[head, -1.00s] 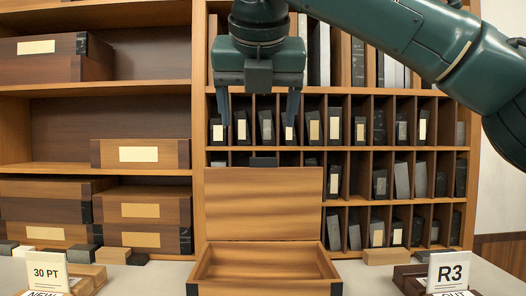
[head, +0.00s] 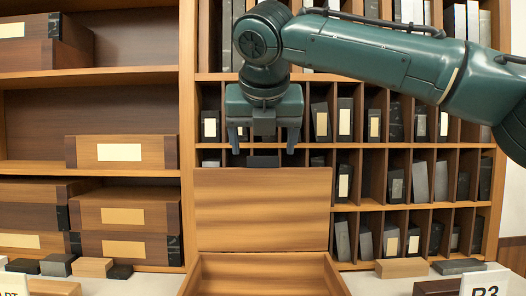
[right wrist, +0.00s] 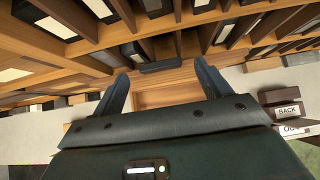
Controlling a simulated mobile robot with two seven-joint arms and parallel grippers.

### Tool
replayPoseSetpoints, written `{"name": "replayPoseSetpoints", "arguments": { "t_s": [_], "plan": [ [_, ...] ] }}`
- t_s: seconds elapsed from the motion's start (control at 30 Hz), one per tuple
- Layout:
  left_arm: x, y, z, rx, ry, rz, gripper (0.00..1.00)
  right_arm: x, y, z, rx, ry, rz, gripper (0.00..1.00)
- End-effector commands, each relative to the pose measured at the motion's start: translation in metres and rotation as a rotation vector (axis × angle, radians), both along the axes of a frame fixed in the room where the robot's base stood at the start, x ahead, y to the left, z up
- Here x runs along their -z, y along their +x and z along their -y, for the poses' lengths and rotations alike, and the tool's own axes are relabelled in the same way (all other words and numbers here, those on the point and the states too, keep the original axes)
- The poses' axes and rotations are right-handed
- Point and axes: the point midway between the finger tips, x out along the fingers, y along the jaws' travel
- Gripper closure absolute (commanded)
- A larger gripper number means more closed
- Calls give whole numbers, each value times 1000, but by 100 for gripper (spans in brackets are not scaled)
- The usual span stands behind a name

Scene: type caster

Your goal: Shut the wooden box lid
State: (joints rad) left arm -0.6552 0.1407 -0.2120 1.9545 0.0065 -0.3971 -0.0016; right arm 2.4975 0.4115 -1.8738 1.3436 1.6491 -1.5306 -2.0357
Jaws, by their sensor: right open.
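The wooden box stands on the counter in the head view with its lid (head: 262,212) raised upright at the back. Its open tray (head: 262,270) shows in front of the lid, cut off by the lower picture edge. A dark tab (head: 263,161) shows at the lid's top edge. My right gripper (head: 263,149) points down just above the lid's top edge, fingers spread either side of the tab, with nothing between them. In the right wrist view the open fingers (right wrist: 162,85) frame the tab (right wrist: 162,66) and wood; contact cannot be told. My left gripper is not in view.
A pigeonhole shelf (head: 345,147) with several dark blocks stands close behind the box. Wooden boxes (head: 122,152) fill shelves at the left. Small blocks (head: 92,267) lie on the counter left of the box, and an R3 card (head: 488,285) stands at the right.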

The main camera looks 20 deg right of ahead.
Motion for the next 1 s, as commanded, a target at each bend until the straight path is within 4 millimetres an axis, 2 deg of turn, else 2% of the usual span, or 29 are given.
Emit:
{"name": "replayPoseSetpoints", "arguments": {
  "t_s": [0.2, 0.57, 1.0],
  "plan": [
    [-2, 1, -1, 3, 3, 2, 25, 18, 17, 5, 1, -1, 1, 24],
    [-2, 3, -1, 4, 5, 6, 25, 22, 21, 6, -1, 0, 1, 24],
    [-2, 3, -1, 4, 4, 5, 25, 21, 21, 6, -1, 0, 1, 59]
  ]
}}
